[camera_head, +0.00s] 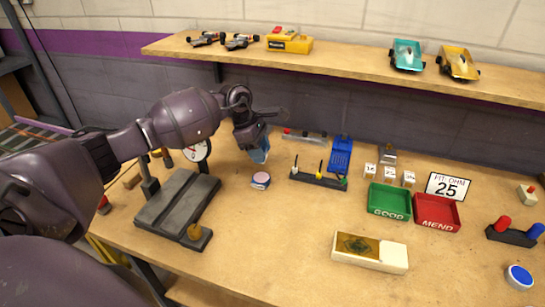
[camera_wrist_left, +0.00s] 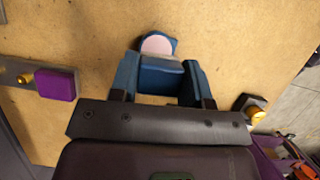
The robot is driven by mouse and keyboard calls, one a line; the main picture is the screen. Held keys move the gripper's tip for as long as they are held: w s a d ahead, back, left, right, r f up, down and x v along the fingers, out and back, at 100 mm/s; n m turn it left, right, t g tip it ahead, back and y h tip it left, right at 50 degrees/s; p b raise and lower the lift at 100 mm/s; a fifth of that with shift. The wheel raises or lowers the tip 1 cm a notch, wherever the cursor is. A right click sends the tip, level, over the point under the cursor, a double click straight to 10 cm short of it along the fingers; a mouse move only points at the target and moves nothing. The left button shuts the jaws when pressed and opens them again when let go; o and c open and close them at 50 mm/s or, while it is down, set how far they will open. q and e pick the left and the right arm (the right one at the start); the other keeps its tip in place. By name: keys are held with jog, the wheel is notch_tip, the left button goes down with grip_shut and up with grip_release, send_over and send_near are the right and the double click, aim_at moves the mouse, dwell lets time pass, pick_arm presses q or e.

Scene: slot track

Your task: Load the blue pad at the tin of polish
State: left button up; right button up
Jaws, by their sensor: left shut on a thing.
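My left gripper (camera_head: 258,144) is shut on the blue pad (camera_head: 260,153) and holds it above the bench. In the left wrist view the pad (camera_wrist_left: 160,77) sits between the two fingers of the left gripper (camera_wrist_left: 160,82). The tin of polish (camera_head: 261,180) is a small round tin with a pale pink top and stands on the bench, just below the pad in the head view. In the left wrist view its pink top (camera_wrist_left: 157,44) shows just beyond the pad. I cannot tell whether pad and tin touch. My right gripper is not in view.
A dark stand with a dial (camera_head: 197,150) is left of the tin. A dark rack with coloured pegs (camera_head: 319,181) is to its right. Green (camera_head: 390,203) and red (camera_head: 437,213) trays and a cream box (camera_head: 370,252) lie further right. The bench front is clear around the tin.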

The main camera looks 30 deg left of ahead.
aim_at(265, 178)
pick_arm(q)
jog(key=shift+s, duration=0.15)
jog(key=shift+f+b, duration=0.4)
jog(key=shift+f, duration=0.8)
jog(key=shift+f+b, duration=0.55)
jog(key=shift+f, duration=1.15)
jog(key=shift+f, duration=0.3)
jog(key=shift+f+b, duration=0.3)
jog(key=shift+f, duration=0.1)
dwell(0.3)
